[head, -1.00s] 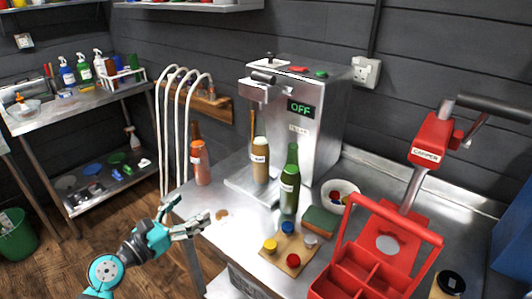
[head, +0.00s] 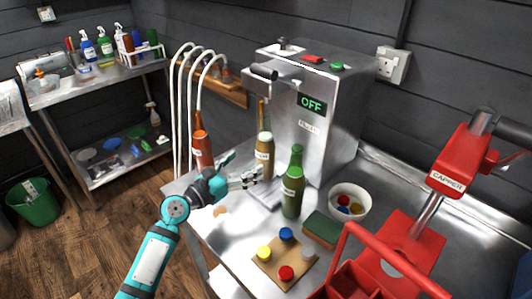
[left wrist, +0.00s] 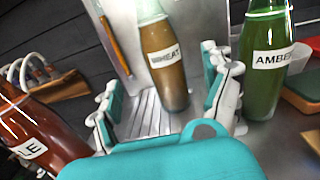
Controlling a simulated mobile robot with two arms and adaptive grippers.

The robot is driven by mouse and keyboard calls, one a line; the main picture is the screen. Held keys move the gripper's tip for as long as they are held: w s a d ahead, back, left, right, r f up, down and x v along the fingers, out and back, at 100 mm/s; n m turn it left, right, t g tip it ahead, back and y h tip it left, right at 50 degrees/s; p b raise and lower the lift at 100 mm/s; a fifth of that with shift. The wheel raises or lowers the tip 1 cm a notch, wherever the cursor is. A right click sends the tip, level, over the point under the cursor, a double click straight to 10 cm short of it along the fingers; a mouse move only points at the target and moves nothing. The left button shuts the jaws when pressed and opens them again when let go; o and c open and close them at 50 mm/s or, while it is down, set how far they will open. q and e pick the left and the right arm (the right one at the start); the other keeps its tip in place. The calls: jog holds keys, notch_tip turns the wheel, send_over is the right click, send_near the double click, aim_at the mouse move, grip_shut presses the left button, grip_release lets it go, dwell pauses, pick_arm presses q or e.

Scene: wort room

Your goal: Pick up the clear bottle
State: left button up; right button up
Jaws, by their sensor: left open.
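The clear bottle, labelled WHEAT and full of brown liquid, (head: 265,165) stands upright on the filler's drip tray. It also shows in the left wrist view (left wrist: 165,80), straight ahead between my fingers. My left gripper (head: 243,170) is open and empty, just left of the bottle. It shows no clear contact with it. In the left wrist view the open fingers (left wrist: 165,100) flank the bottle's lower part. My right gripper is not in view.
A green AMBER bottle (head: 293,190) stands close on the right, a brown bottle (head: 202,150) on the left. The steel filler (head: 325,125) reads OFF. A board with coloured caps (head: 268,272), a sponge (head: 320,229), a cap bowl (head: 349,204) and the red capper (head: 452,165) are nearby.

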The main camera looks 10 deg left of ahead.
aim_at(258, 157)
pick_arm(q)
jog(key=x, duration=0.3)
jog(key=shift+w, duration=0.15)
jog(key=shift+w+d, duration=0.15)
jog(key=shift+d, duration=0.05)
jog(key=x, duration=0.4)
jog(key=shift+w+d+f, duration=0.1)
jog(key=shift+d+f, duration=0.2)
jog(key=shift+w+d, duration=0.1)
jog(key=shift+w, duration=0.15)
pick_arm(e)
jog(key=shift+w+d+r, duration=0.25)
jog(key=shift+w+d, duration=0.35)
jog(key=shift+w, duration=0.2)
pick_arm(q)
jog(key=shift+s, duration=0.1)
jog(key=shift+c, duration=0.4)
jog(key=c, duration=1.6)
jog(key=shift+r, duration=0.1)
grip_shut()
jog(key=shift+r, duration=0.1)
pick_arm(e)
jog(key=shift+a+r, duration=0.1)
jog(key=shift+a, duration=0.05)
